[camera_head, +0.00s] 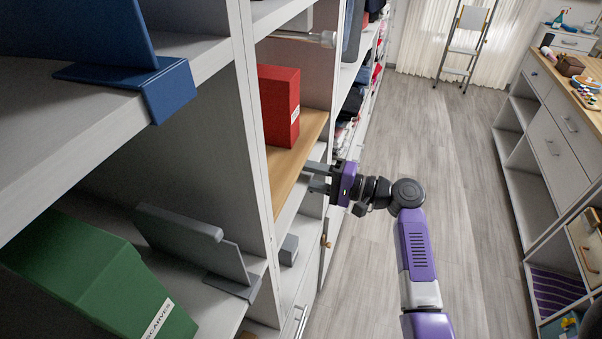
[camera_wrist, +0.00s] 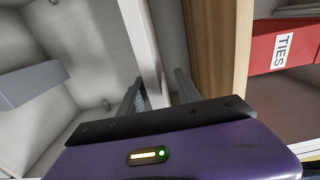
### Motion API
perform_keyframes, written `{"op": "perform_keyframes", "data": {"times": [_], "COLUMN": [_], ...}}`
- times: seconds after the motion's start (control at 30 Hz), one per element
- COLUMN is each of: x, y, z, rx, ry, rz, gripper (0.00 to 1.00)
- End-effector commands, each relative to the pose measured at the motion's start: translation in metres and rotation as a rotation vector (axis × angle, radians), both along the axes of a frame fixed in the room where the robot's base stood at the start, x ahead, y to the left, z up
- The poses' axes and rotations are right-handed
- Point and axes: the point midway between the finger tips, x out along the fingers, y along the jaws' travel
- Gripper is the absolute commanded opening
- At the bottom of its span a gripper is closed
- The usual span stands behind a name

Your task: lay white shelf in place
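My gripper (camera_head: 316,177) reaches in from the right at the front of the middle cubby bay, just below the wooden shelf. In the wrist view my gripper (camera_wrist: 158,92) has its two grey fingers apart, one on each side of a white board's front edge (camera_wrist: 143,45). This looks like the white shelf, set below the wooden shelf. A narrow gap seems to show beside the fingers, so I see no firm hold. The back of the white shelf is hidden.
A red box (camera_head: 280,104) labelled TIES stands on the wooden shelf (camera_head: 290,163) just above my gripper. A grey block (camera_head: 289,250) sits lower down. A green scarves box (camera_head: 90,275) and grey holder (camera_head: 190,240) are at left. The floor (camera_head: 440,170) at right is clear.

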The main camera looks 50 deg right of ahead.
Motion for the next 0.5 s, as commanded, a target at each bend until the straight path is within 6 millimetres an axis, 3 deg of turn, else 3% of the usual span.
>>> {"op": "perform_keyframes", "data": {"times": [0.27,0.5], "x": [-0.003,-0.034], "y": [-0.001,-0.013], "z": [-0.003,-0.005], "rx": [-0.001,-0.001], "ry": [0.005,0.003], "rz": [0.0,-0.003], "gripper": [0.4,0.4]}}
